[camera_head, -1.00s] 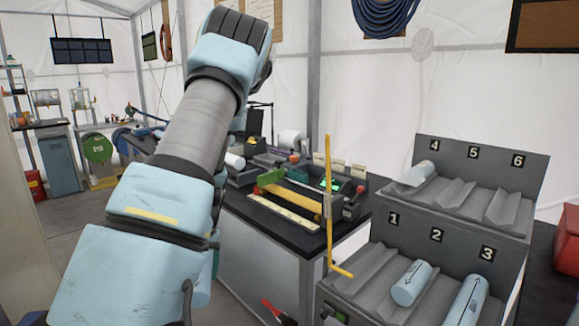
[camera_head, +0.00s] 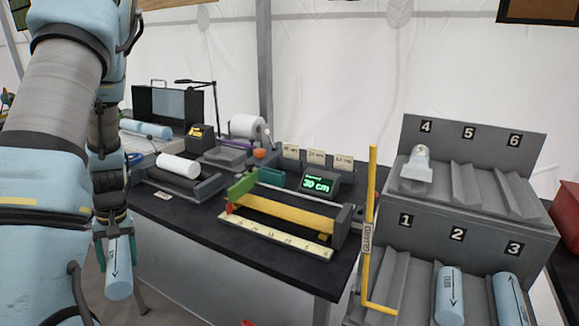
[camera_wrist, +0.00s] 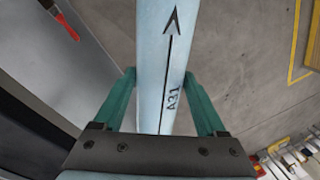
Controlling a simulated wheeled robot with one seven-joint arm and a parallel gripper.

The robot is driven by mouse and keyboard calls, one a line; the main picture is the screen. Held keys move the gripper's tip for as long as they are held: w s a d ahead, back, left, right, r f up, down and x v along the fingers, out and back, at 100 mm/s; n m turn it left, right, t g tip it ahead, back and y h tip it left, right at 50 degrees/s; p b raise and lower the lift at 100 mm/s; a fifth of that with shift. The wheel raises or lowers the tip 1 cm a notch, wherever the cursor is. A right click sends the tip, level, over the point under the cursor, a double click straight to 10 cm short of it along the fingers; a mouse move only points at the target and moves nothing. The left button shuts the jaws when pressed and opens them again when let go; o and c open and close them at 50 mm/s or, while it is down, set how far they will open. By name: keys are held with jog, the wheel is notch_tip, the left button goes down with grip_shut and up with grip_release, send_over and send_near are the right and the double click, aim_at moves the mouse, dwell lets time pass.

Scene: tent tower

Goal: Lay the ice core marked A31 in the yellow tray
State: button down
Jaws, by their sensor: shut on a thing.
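The ice core marked A31 (camera_wrist: 165,60) is a pale blue cylinder with a black arrow and its label facing the wrist camera. My gripper (camera_head: 116,238) is shut on it, with a green finger on either side. In the head view the core (camera_head: 119,272) hangs roughly upright at the lower left, in front of the bench, clear of any surface in sight. Its upper part is hidden by the gripper. The yellow tray (camera_head: 285,217) is a long trough on the bench, right of my gripper and apart from it. It looks empty.
The tray has a ruler strip (camera_head: 275,232) in front, a green block (camera_head: 241,186) at its left end and a "30 cm" display (camera_head: 318,184) behind. A yellow guard post (camera_head: 370,220) stands before the numbered rack (camera_head: 470,228). A white roll (camera_head: 178,165) lies left of the tray.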

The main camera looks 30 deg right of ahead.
jog(key=shift+w+r, duration=0.15)
jog(key=shift+w, duration=0.05)
